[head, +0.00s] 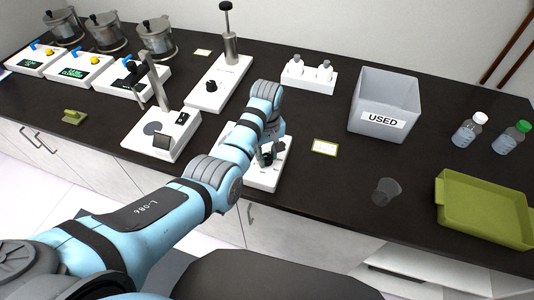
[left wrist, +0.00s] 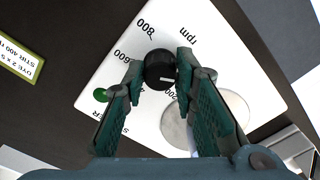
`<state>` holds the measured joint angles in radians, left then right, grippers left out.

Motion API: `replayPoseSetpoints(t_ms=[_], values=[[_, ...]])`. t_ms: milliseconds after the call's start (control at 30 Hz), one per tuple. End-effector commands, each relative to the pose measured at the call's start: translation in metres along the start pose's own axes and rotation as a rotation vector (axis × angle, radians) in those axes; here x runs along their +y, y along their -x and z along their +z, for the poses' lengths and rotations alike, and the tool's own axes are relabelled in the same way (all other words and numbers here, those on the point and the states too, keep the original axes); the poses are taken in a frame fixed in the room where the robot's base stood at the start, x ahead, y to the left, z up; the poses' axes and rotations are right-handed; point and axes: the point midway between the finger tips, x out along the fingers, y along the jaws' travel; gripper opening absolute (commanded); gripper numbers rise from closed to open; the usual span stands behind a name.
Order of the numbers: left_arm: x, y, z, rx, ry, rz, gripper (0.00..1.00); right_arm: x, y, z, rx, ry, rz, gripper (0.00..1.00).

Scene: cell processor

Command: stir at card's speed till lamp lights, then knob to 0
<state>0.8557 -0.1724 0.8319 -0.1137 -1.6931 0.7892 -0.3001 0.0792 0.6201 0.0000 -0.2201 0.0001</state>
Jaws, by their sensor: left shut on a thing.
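The white stirrer (head: 262,180) sits near the bench's front edge, partly hidden under my left arm. In the left wrist view its white top (left wrist: 118,72) carries a dial marked 800, 600, 200 and rpm. My left gripper (left wrist: 158,72) is shut on the black knob (left wrist: 158,66), whose white mark shows between the fingers; the exact setting is unclear. A green lamp (left wrist: 101,95) shows beside the left finger; I cannot tell whether it is lit. A round grey plate (left wrist: 236,108) is partly behind the right finger. The card (left wrist: 20,58), reading STIR 400, lies beside the stirrer (head: 325,147). My right gripper is out of view.
A white device with a post (head: 162,130) is close on the left. A white bottle rack (head: 309,78) stands behind.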

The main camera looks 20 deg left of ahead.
Motion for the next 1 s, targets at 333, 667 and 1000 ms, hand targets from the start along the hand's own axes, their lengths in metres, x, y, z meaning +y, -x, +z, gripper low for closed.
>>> replayPoseSetpoints(t_ms=[333,667,1000], values=[[-0.001,-0.002,0.002,-0.006,-0.001,-0.005,0.46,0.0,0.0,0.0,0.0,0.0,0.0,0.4],[0.0,0.018,0.0,0.0,-0.001,0.0,0.46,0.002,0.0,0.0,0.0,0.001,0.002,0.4],[-0.001,0.073,0.001,-0.005,-0.001,-0.004,0.46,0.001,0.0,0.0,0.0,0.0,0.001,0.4]])
